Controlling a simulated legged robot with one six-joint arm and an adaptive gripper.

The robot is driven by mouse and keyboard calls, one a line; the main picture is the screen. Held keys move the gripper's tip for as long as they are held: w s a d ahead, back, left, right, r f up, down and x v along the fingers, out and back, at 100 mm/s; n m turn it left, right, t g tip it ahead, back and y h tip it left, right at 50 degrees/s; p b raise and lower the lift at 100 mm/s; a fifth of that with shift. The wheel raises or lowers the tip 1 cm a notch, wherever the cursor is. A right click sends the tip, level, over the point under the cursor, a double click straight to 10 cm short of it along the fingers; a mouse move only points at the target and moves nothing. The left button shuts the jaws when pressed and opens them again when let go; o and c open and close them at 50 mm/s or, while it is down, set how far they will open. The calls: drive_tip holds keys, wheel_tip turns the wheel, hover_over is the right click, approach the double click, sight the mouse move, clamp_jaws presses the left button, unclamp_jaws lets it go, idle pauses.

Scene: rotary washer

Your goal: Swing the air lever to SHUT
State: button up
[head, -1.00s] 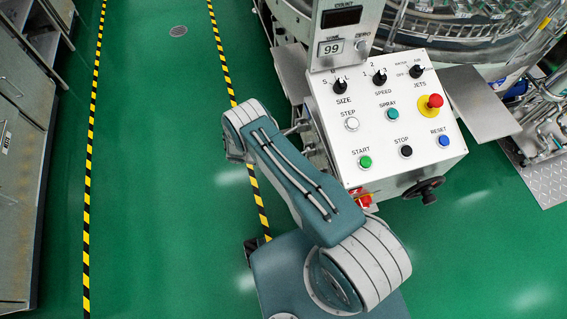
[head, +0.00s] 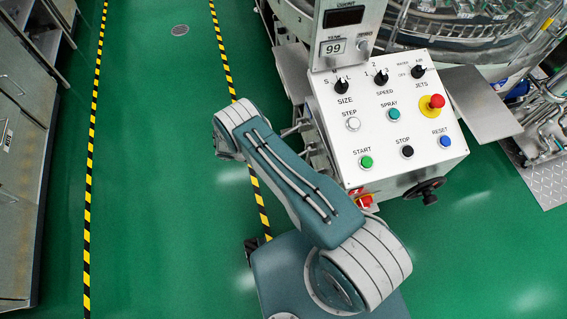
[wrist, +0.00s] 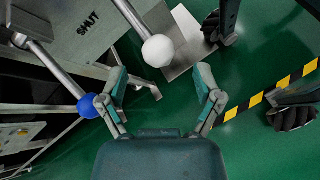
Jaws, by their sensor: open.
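In the wrist view, a metal lever with a white ball knob (wrist: 158,50) comes down from the top. Its knob lies ahead of the gap between my fingertips, and I see no finger touching it. A second metal lever with a blue ball knob (wrist: 88,106) lies left of my left finger. A grey plate marked SHUT (wrist: 88,24) is at the top left. I cannot tell which lever is for air. My gripper (wrist: 161,75) is open, with nothing between its fingers. In the head view my gripper cannot be made out beyond my arm.
The white control panel (head: 390,115) with buttons and knobs stands right of my arm, with a black handwheel (head: 424,188) below. A striped floor line (head: 224,65) runs left of the machine. Green floor there is clear. A dark caster wheel (wrist: 294,118) is at right.

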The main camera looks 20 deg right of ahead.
drive_tip(key=v, duration=0.8)
drive_tip(key=shift+f, duration=0.1)
